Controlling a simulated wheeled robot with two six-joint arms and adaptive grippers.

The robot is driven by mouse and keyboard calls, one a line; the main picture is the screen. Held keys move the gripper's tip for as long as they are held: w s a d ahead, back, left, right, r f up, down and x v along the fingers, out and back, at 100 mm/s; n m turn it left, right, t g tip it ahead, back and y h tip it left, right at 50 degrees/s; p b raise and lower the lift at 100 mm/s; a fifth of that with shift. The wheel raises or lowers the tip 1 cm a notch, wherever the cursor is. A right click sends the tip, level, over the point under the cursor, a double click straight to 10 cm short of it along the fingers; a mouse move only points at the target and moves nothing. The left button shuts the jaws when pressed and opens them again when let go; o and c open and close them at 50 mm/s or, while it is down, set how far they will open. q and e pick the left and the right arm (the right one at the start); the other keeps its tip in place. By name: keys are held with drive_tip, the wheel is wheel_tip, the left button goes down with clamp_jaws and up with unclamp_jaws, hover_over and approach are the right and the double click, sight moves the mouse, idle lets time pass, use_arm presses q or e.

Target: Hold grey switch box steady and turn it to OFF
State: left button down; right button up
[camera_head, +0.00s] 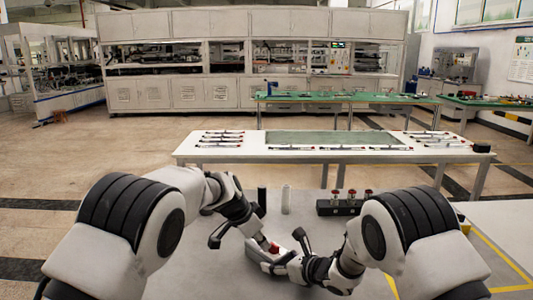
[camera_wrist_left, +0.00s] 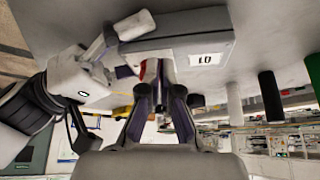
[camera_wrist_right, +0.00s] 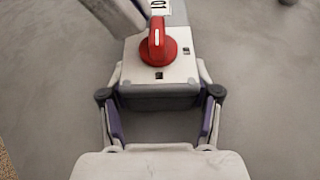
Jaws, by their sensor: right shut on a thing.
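The grey switch box (camera_head: 258,252) is over the near grey worktop, between my two grippers. Its red knob (camera_wrist_right: 158,47) sits on a pale face, with the handle pointing up the picture towards a small white label. My right gripper (camera_wrist_right: 160,112) is shut on the near end of the box, one finger on each side. My left gripper (camera_wrist_left: 161,88) has its fingers apart at the knob, and red shows close to the tips. In the left wrist view the box's grey side (camera_wrist_left: 185,35) carries a white label. Contact between the left fingers and the knob cannot be told.
A black block with several red-topped pieces (camera_head: 346,206) stands right of the grippers on the worktop (camera_head: 200,280). A dark cylinder (camera_head: 262,197) and a pale cylinder (camera_head: 287,199) stand behind the grippers. A white table (camera_head: 300,157) with parts is farther back.

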use_arm(q)
drive_tip(key=shift+s+d, duration=0.2)
drive_tip(key=shift+s, duration=0.05)
use_arm(e)
drive_tip(key=shift+a, duration=0.1)
use_arm(q)
drive_tip(key=shift+s+d, duration=0.25)
drive_tip(key=shift+s, duration=0.15)
drive_tip(key=shift+s+d, duration=0.1)
idle(0.3)
idle(0.4)
drive_tip(key=shift+s+a, duration=0.25)
drive_tip(key=shift+a, duration=0.05)
wheel_tip(320, 180, up, 6)
idle(0.4)
